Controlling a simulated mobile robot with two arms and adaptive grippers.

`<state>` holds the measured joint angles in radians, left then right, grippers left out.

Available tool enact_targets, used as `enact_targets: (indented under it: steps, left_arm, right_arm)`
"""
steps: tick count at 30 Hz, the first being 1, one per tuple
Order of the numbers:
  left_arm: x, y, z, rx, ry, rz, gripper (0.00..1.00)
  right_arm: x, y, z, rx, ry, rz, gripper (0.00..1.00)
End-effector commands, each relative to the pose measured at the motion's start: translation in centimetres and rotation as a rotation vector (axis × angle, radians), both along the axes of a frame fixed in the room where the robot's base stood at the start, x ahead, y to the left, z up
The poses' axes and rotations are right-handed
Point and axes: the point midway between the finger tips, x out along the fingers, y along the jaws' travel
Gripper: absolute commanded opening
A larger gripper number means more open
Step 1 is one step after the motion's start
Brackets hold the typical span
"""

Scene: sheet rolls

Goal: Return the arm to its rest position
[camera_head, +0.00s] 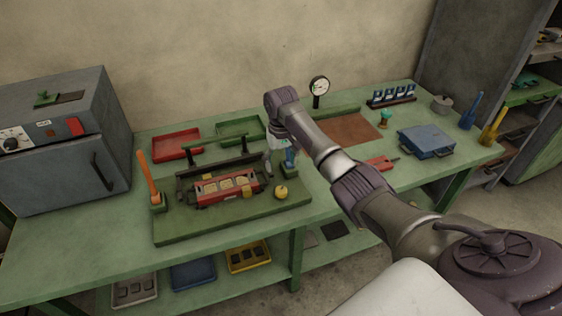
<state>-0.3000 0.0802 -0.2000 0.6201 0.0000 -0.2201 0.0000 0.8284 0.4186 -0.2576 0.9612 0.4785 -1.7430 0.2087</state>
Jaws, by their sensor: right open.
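My right arm (370,195) reaches in from the lower right across the green workbench (350,225). Its wrist bends downward over the bench. A red tray-like part (227,187) with several pale pieces lies in front of the fixture. My left gripper is not in view.
An orange-handled lever (148,175) stands left of the fixture, and a yellow knob (281,192) at its right. A dial gauge (319,88), a blue case (426,140) and red (176,143) and green (240,127) trays share the bench. A grey oven (60,140) stands left.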

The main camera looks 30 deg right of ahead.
Motion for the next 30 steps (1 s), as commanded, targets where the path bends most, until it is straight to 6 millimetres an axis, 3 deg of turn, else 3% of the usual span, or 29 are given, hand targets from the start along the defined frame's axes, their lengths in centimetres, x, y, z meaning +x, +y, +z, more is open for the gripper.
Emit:
enact_targets:
  steps: [14, 19, 23, 27, 30]
  left_arm:
    - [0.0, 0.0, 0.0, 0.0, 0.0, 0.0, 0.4]
    - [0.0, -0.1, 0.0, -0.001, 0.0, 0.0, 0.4]
    - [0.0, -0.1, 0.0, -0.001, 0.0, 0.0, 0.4]
    - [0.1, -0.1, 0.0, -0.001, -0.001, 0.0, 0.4]
    - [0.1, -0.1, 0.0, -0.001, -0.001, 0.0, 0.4]
  right_arm:
    - [0.0, 0.0, 0.0, 0.0, 0.0, 0.0, 0.68]
    - [-1.3, 1.5, -2.2, -0.015, -0.001, 0.05, 0.68]
    - [-5.0, 5.2, -6.4, -0.039, -0.023, 0.165, 0.68]
    - [-11.1, 9.8, -10.1, -0.048, -0.073, 0.294, 0.68]
    - [-16.1, 12.6, -11.3, -0.043, -0.116, 0.361, 0.68]
